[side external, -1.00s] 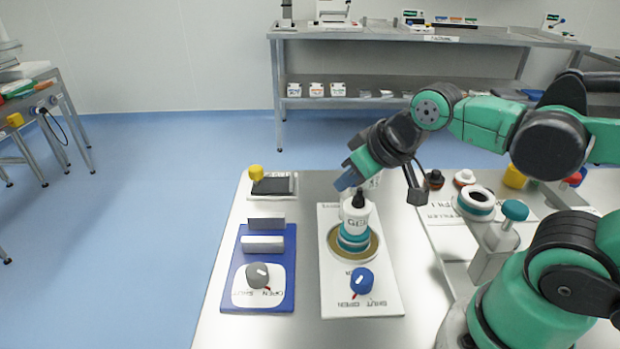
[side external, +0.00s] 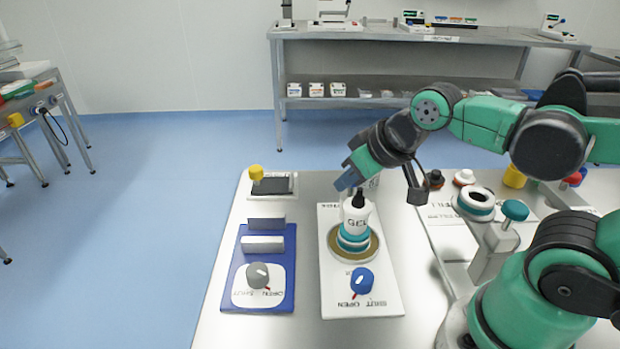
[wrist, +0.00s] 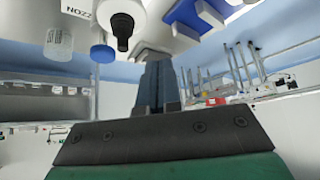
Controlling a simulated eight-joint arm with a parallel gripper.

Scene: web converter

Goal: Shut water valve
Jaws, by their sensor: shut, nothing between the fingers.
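A blue knob (side external: 362,281) with a small red mark stands at the near end of a white panel (side external: 335,300) lettered SHUT and OPEN. A grey knob (side external: 258,275) with a white mark stands on a blue panel (side external: 230,298) to its left, also lettered OPEN and SHUT. I cannot tell which knob is the water valve, nor read either setting surely. My gripper (side external: 347,181) is shut and empty, above the far part of the white panel, well away from both knobs. Its closed fingers (wrist: 155,75) point up in the wrist view.
A white bottle (side external: 356,212) with a black nozzle (wrist: 122,40) stands on a round plate (side external: 372,243), close below my gripper. A yellow knob (side external: 256,172) is at the far left. Containers, including a teal-capped one (side external: 515,210), stand on the right.

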